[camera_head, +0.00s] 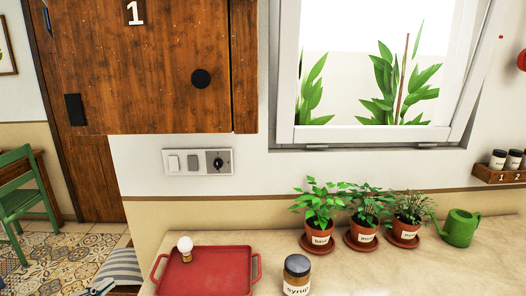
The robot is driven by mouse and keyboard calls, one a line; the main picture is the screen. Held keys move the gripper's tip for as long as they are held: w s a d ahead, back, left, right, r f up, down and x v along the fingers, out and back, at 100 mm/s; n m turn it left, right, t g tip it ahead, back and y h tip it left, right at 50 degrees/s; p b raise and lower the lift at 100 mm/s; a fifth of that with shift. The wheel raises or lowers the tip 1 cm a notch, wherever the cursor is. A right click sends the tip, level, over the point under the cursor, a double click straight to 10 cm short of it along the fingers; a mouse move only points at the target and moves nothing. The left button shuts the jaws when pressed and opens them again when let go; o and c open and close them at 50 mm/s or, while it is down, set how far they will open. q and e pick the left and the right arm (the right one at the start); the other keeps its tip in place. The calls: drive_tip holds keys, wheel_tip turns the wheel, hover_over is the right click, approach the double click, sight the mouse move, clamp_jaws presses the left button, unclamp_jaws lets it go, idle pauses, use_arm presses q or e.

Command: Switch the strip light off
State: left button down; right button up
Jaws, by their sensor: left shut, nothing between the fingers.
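A switch panel (198,162) is on the wall below the wooden cabinet. It has a white rocker (174,163) at left, a grey rocker (193,162) in the middle and a black round knob (217,162) on a metal plate at right. I cannot make out labels or rocker positions. No strip light shows. A small grey piece low at the left, which may be my left gripper (104,286), is well below and left of the panel, apart from it; its fingers are not clear. I see no right gripper.
The cabinet (150,60) overhangs above the panel. Below, the counter holds a red tray (205,280) with a bulb-shaped item (185,246), a syrup jar (296,275), potted herbs (363,234) and a green watering can (459,228). The wall before the panel is clear.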

use_arm(q)
drive_tip(key=s+d+f+n+g+y, duration=0.2)
drive_tip(key=s+f+n+g+y, duration=0.25)
drive_tip(key=s+f, duration=0.4)
drive_tip(key=s+d+f+n+g+y, duration=0.25)
drive_tip(key=s+f+n+g, duration=0.2)
drive_tip(key=s, duration=0.75)
drive_tip(key=w+d+f+n+t+h, duration=0.1)
drive_tip(key=d+f+n+t+h, duration=0.2)
drive_tip(key=d+f, duration=1)
drive_tip(key=shift+w+d+f+n+t+h, duration=0.3)
drive_tip(key=shift+d+t+h, duration=0.65)
drive_tip(key=shift+h, duration=0.95)
drive_tip(key=shift+d+r, duration=0.1)
drive_tip(key=shift+d, duration=0.05)
